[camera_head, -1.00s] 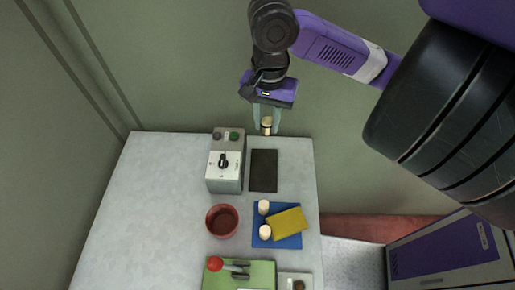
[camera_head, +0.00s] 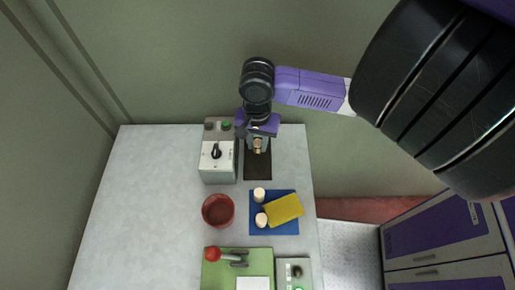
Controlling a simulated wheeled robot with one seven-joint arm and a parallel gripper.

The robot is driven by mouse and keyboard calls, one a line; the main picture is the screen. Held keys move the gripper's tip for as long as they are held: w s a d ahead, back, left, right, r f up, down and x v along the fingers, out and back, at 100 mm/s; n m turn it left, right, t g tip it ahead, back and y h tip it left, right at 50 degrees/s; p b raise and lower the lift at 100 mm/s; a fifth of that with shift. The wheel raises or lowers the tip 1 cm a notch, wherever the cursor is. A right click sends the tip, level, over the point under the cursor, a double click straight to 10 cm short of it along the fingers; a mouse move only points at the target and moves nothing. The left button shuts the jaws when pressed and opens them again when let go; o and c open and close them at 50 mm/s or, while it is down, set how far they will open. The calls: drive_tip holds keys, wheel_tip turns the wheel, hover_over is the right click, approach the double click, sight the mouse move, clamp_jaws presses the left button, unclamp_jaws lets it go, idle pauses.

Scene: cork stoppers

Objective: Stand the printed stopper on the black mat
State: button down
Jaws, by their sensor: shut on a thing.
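My gripper (camera_head: 258,146) is shut on a small tan stopper (camera_head: 258,144). It holds the stopper over the far half of the black mat (camera_head: 258,170), and the near half of the mat shows bare. I cannot tell whether the stopper touches the mat, and any print on it is too small to make out. Two pale stoppers (camera_head: 259,194) (camera_head: 261,220) stand on the blue mat (camera_head: 287,229), nearer than the black mat.
A grey box with a black knob (camera_head: 217,168) stands close left of the black mat. A yellow cloth-like piece (camera_head: 284,210) lies on the blue mat. A red bowl (camera_head: 218,210) and a green board with a red-knobbed lever (camera_head: 230,255) are nearer. The table's left side is clear.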

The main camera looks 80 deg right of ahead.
sight(258, 149)
drive_tip(key=shift+f, duration=1.9)
drive_tip(key=shift+f, duration=0.1)
drive_tip(key=c, duration=1.1)
unclamp_jaws()
drive_tip(key=shift+c, duration=0.2)
